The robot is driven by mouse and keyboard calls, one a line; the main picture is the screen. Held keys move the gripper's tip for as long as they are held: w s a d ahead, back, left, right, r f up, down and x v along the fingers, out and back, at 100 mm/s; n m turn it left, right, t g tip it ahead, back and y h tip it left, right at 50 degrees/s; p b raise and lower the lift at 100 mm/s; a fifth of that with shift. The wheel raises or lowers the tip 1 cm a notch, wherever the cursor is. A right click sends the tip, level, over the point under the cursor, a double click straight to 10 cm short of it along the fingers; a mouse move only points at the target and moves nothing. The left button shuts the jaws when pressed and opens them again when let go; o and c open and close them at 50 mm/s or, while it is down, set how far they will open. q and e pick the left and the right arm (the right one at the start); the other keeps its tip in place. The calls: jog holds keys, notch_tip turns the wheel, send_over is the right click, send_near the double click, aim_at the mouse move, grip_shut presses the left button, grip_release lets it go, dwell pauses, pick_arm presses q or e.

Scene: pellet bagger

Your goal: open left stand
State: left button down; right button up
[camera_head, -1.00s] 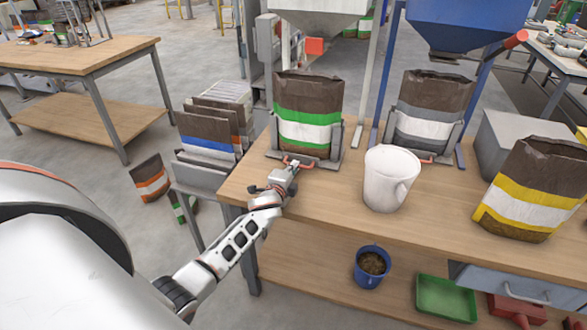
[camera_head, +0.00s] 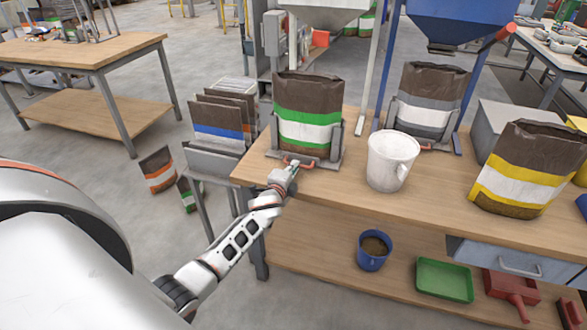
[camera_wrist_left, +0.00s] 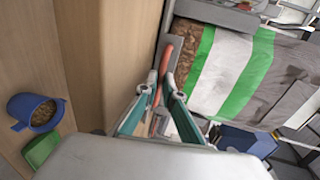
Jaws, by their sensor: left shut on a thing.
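The left stand (camera_head: 337,152) is a grey metal holder on the workbench, with upright side plates around a brown bag (camera_head: 307,110) with green and white bands. The bag stands upright. A red handle (camera_head: 302,163) sits low at the front of the stand. My left gripper (camera_head: 291,170) is at the handle, shut on it. In the left wrist view the red handle (camera_wrist_left: 168,56) runs up between the fingertips of my left gripper (camera_wrist_left: 161,88). The finger contact is partly hidden by the gripper's own body. My right gripper is not in view.
A white bucket (camera_head: 391,165) stands right of the left stand. A second stand holds a grey-banded bag (camera_head: 431,100). A yellow-banded bag (camera_head: 525,175) is at the right. A blue bucket (camera_head: 372,257) and green tray (camera_head: 444,280) lie on the lower shelf.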

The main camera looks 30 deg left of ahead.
pick_arm(q)
jog(key=c, duration=2.4)
grip_release()
jog(key=shift+c, duration=0.2)
jog(key=v, duration=1.2)
jog(key=s+d+f+n+g+h, duration=0.2)
jog(key=s+d+f+n, duration=0.3)
jog(key=s+d, duration=0.5)
jog(key=s+d+f+n+g+h, duration=0.2)
jog(key=s+d+f+n+h, duration=0.2)
jog(key=s+d+f, duration=0.6)
jog(key=s+n, duration=0.2)
jog(key=s, duration=0.4)
jog(key=shift+d, duration=0.25)
